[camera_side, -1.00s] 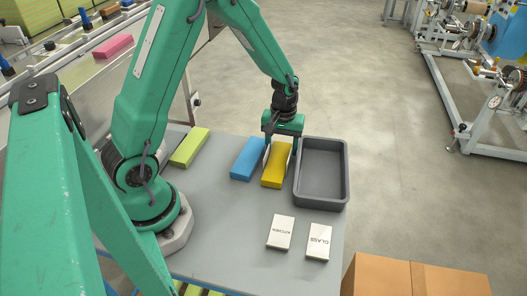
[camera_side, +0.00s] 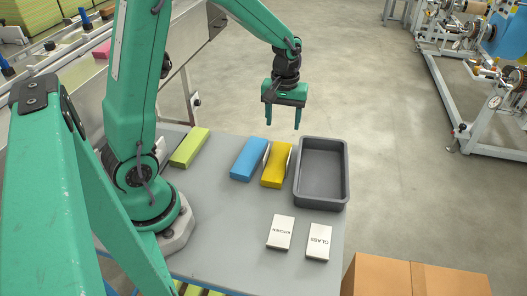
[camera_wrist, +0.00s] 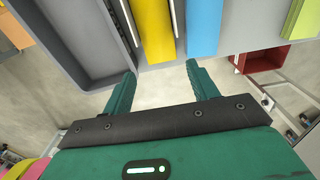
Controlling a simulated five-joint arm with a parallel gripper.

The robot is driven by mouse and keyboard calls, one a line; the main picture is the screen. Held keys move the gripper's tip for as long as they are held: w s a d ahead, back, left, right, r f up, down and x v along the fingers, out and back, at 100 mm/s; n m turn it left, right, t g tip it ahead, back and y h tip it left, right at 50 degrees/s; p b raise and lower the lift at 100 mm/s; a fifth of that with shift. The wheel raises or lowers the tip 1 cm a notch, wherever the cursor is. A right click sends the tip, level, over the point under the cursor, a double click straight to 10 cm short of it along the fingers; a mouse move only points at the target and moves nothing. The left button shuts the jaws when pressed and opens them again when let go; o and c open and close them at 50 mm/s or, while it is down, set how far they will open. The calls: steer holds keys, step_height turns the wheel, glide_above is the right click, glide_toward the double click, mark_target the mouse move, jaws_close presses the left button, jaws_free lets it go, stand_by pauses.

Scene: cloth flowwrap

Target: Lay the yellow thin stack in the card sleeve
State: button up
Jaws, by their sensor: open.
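The yellow thin stack (camera_side: 276,168) lies flat on the grey table, between the blue stack and the dark tray. It also shows at the top of the wrist view (camera_wrist: 154,30). Thin pale upright walls, seemingly the card sleeve (camera_wrist: 176,18), flank its two long sides. The floor under the stack is hidden, so I cannot tell how it sits inside. My gripper (camera_side: 283,124) hangs above and beyond the stack's far end, apart from it. Its two fingers (camera_wrist: 161,70) are spread, with nothing between them.
A blue stack (camera_side: 248,158) lies left of the yellow one, and a lime stack (camera_side: 190,147) farther left. An empty dark tray (camera_side: 321,178) stands close on the right. White packs marked KITCHEN (camera_side: 280,232) and GLASS (camera_side: 319,242) lie in front. The table's front middle is clear.

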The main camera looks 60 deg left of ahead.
steer(key=shift+r, duration=1.45)
steer(key=shift+r, duration=0.1)
steer(key=s+d+r+m+t, duration=0.2)
steer(key=s+d+r+m, duration=0.1)
steer(key=s, duration=0.5)
steer(key=s+d+r+m+t, duration=0.3)
steer(key=s+r+m, duration=0.3)
steer(key=s+r, duration=0.2)
steer(key=shift+s+d+r+t, duration=0.2)
steer(key=shift+s+r+t, duration=0.05)
steer(key=shift+t, duration=0.05)
